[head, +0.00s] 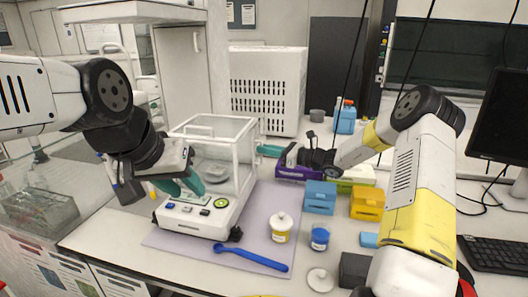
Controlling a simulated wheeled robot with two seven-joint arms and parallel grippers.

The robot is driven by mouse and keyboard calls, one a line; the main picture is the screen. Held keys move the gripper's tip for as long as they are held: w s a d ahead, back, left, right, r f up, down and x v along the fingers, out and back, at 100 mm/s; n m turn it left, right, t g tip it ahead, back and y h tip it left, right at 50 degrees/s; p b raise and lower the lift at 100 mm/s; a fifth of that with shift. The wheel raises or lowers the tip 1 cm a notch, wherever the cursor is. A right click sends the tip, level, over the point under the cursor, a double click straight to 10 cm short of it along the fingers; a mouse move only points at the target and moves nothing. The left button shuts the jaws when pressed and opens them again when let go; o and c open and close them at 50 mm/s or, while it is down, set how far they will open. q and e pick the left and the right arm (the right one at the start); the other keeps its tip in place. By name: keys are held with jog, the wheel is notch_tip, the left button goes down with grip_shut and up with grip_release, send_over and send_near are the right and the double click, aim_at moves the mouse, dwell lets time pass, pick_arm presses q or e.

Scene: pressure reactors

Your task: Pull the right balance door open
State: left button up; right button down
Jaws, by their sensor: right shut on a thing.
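The balance (192,215) has a white base with a clear, white-framed box on top and a pan inside. It stands left of centre on a lilac mat. Its right balance door (244,165) is the clear side facing my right gripper; how far it stands open is hard to tell. My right gripper (267,151) reaches in from the right and is shut on the door's edge or handle, whose grip point is small and partly hidden. My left gripper (180,186) hangs at the front left of the balance, its teal fingers apart and empty.
A white-lidded jar (281,229), blue jar (319,238), blue box (320,198) and orange box (367,204) stand to the right. A blue spoon (250,259) lies in front on the mat (262,215). A purple rack (297,173) sits below my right gripper.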

jog(key=shift+w+d, duration=0.1)
jog(key=shift+w, duration=0.1)
jog(key=c, duration=1.5)
grip_release()
jog(key=shift+c, duration=0.2)
jog(key=v, duration=0.7)
jog(key=shift+s+d, duration=0.2)
jog(key=shift+d, duration=0.15)
